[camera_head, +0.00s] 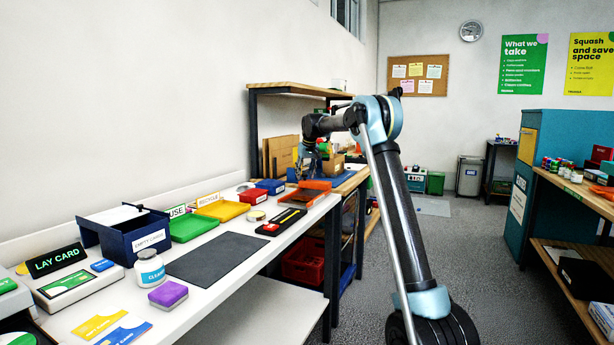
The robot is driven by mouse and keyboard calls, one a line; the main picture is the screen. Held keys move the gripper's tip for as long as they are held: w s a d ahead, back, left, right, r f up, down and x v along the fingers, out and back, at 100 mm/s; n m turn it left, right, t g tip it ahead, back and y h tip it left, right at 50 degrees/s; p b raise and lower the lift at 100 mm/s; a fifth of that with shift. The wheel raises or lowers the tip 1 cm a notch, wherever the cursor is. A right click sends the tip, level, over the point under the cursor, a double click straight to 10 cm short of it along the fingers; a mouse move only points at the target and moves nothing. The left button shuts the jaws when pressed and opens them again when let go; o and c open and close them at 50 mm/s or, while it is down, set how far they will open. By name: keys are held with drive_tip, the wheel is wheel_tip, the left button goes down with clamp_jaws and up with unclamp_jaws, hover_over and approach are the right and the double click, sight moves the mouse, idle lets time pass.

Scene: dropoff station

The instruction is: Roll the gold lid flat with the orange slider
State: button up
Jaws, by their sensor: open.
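An orange slider (314,184) stands at the far end of the white counter, across a flat orange-brown bed (300,199). A small round gold-coloured piece (257,215), which looks like the gold lid, lies on the counter left of the black tray. It is too small to tell its shape closely. My gripper (305,176) points down just above and behind the slider's left end. It is small and dark, open, with nothing visible between its fingers. I cannot tell whether it touches the slider.
Near the bed are a black tray (281,222) with a red and yellow tool, a red box (252,196), a blue box (271,186), and yellow (222,210) and green (193,228) trays. A dark mat (217,258) lies bare on the counter.

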drive_tip(key=shift+c, duration=0.5)
clamp_jaws()
drive_tip(key=shift+d, duration=0.4)
drive_tip(key=shift+s+a, duration=0.4)
drive_tip(key=s+a, duration=0.2)
drive_tip(key=s, duration=0.2)
drive_tip(key=s+a, duration=0.1)
drive_tip(key=s, duration=0.4)
drive_tip(key=s+a, duration=0.2)
drive_tip(key=s, duration=0.3)
drive_tip(key=shift+s+a, duration=0.2)
drive_tip(key=shift+a, duration=0.1)
drive_tip(key=shift+o, duration=0.5)
unclamp_jaws()
